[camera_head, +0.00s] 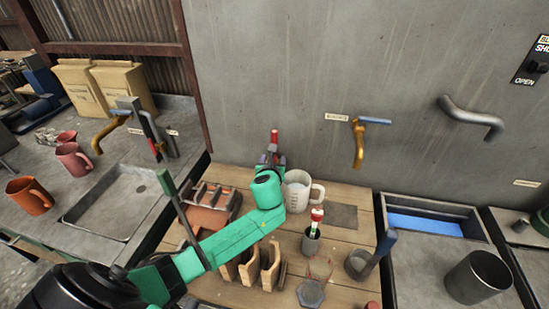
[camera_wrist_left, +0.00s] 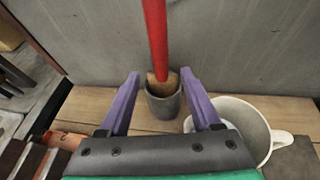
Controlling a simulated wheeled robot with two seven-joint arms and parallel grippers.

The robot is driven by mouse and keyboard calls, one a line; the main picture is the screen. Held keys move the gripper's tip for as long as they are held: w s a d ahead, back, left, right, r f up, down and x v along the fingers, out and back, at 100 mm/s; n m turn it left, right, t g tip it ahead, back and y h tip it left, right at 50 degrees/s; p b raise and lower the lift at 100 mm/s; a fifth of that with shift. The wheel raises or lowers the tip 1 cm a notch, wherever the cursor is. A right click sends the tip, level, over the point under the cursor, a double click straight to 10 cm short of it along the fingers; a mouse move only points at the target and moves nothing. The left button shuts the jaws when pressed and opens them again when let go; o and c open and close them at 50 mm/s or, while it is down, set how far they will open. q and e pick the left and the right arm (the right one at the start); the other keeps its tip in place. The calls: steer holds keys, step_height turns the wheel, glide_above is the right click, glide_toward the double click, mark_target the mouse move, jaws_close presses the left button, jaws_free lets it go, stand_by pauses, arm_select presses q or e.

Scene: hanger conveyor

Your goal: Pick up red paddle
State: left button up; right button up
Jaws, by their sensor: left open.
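The red paddle (camera_wrist_left: 156,40) stands upright in a small dark grey cup (camera_wrist_left: 163,103) in the left wrist view, with its red handle up and a brown part at the cup's mouth. Only its red top (camera_head: 274,136) shows in the head view, above my left gripper (camera_head: 271,157). In the left wrist view the purple fingers of my left gripper (camera_wrist_left: 160,78) are open, one on each side of the paddle in the picture. I cannot tell whether they reach around it or stop short of it. My right gripper is not in view.
A white measuring jug (camera_head: 298,194) stands close right of the gripper. A red-and-white topped item stands in a grey cup (camera_head: 311,241) nearer the front. An orange rack (camera_head: 212,212) lies to the left. The wall (camera_head: 300,90) with taps is close behind.

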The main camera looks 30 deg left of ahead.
mark_target(275, 159)
arm_select(q)
steer(key=x, duration=0.5)
steer(key=shift+w+f, duration=0.1)
steer(key=shift+f, duration=0.3)
steer(key=shift+w, duration=0.3)
steer(key=shift+w+a+f, duration=0.1)
steer(key=shift+w+f, duration=0.05)
steer(key=shift+w, duration=0.05)
steer(key=shift+c, duration=0.6)
steer(key=shift+s, duration=0.1)
jaws_close()
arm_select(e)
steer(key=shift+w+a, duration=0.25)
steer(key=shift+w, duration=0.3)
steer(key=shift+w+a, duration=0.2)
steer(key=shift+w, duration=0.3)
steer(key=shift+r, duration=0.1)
